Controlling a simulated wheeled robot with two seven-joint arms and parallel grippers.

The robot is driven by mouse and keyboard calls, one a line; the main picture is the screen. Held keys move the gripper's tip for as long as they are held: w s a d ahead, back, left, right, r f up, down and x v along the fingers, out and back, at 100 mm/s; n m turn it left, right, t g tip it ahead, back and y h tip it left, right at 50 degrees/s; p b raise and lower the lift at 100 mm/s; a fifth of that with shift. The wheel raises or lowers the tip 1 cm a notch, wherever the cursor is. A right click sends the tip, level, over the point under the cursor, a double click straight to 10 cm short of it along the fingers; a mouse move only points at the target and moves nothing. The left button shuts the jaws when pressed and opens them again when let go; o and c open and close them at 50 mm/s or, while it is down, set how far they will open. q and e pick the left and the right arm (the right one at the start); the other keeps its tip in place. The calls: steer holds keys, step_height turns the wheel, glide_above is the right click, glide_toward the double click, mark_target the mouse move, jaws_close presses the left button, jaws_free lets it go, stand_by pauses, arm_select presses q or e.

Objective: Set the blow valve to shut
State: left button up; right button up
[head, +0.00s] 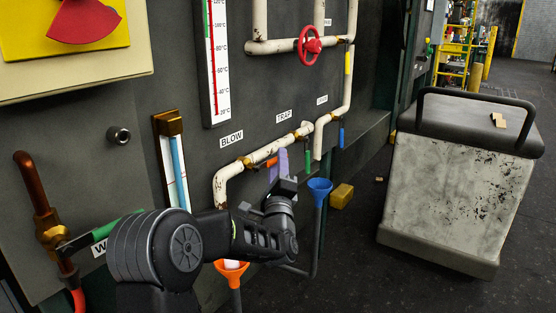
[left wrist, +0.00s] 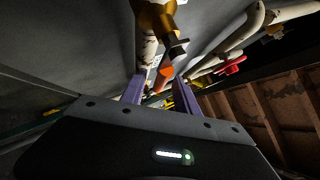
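The blow valve has an orange handle (head: 271,162), on the white pipe just right of the BLOW label (head: 231,139). In the head view only a small part of the handle shows beside my purple fingers, and it seems to run roughly along the pipe. My left gripper (head: 279,165) is raised in front of this pipe. In the left wrist view the two purple fingers stand apart, with the orange handle (left wrist: 165,72) showing between and beyond their tips. I cannot tell whether they touch it. A brass fitting is close above. My right gripper is not in view.
A green lever (head: 307,160) hangs under the TRAP label, and a blue lever (head: 341,137) is further right. A red handwheel (head: 309,45) is above. Blue (head: 320,186) and orange (head: 231,268) funnels stand near my arm. A grey bin (head: 455,190) stands right.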

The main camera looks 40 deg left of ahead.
arm_select(q)
steer(key=shift+w+a+r, duration=0.3)
steer(key=shift+w+a, duration=0.05)
steer(key=shift+w, duration=0.2)
jaws_close()
stand_by(1.1)
